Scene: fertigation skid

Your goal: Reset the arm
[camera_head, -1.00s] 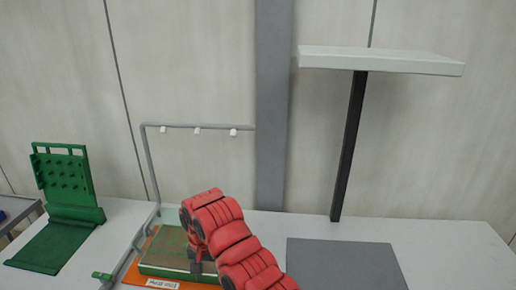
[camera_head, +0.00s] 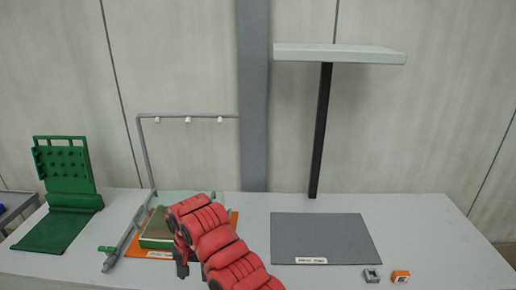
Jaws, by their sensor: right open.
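My right arm (camera_head: 222,240), red with dark joints, reaches in from the bottom of the head view. Its dark right gripper (camera_head: 188,269) points down beside the right front of the green-edged tray (camera_head: 157,229). The gripper is open and I see nothing between its fingers, though the arm hides part of it. The tray lies on an orange mat (camera_head: 234,219) under a grey pipe frame (camera_head: 146,160) with several white nozzles. My left gripper is out of view.
A green pegged stand (camera_head: 64,170) is at the left. A grey mat (camera_head: 325,237) lies right of the arm, behind a small grey block (camera_head: 371,275) and an orange block (camera_head: 400,276). A black post (camera_head: 320,130) carries a white shelf (camera_head: 340,54). The right tabletop is clear.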

